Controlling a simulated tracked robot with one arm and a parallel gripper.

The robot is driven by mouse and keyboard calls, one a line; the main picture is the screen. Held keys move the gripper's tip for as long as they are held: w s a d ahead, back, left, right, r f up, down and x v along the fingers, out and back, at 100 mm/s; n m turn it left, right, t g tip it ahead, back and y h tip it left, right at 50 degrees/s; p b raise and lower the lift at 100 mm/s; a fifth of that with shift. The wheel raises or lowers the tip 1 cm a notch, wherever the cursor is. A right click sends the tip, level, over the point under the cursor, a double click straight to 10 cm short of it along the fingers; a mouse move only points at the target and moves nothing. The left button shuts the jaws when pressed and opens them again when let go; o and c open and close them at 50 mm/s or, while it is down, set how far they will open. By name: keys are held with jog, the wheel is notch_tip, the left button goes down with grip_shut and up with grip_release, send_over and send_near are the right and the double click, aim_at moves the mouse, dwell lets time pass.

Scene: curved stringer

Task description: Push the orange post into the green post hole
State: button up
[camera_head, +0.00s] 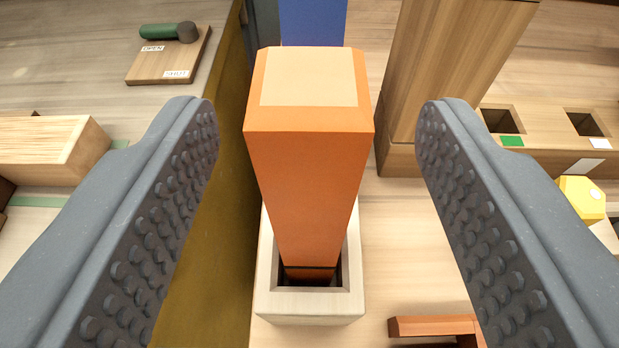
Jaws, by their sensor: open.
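The orange post (310,170) stands upright with its lower end in a pale square socket (310,303), and a dark gap shows around its foot. Its top has a lighter square patch. My gripper (317,115) is open, with one studded finger on each side of the post and clear space between each finger and the post. A square hole with a green mark (512,141) is in a wooden block at the right; the hole is empty.
A second empty hole with a white mark (600,143) is beside it. A tall wooden post (450,60) stands behind right. A blue block (313,20) is behind the orange post. A yellow piece (582,198) lies at right, an orange bracket (435,326) in front.

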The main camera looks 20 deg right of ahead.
jog(key=shift+f+x, duration=0.1)
jog(key=shift+x, duration=1.2)
jog(key=shift+f+x, duration=0.15)
jog(key=shift+x, duration=1.15)
jog(key=shift+a, duration=0.2)
grip_shut()
jog(key=shift+r, duration=0.15)
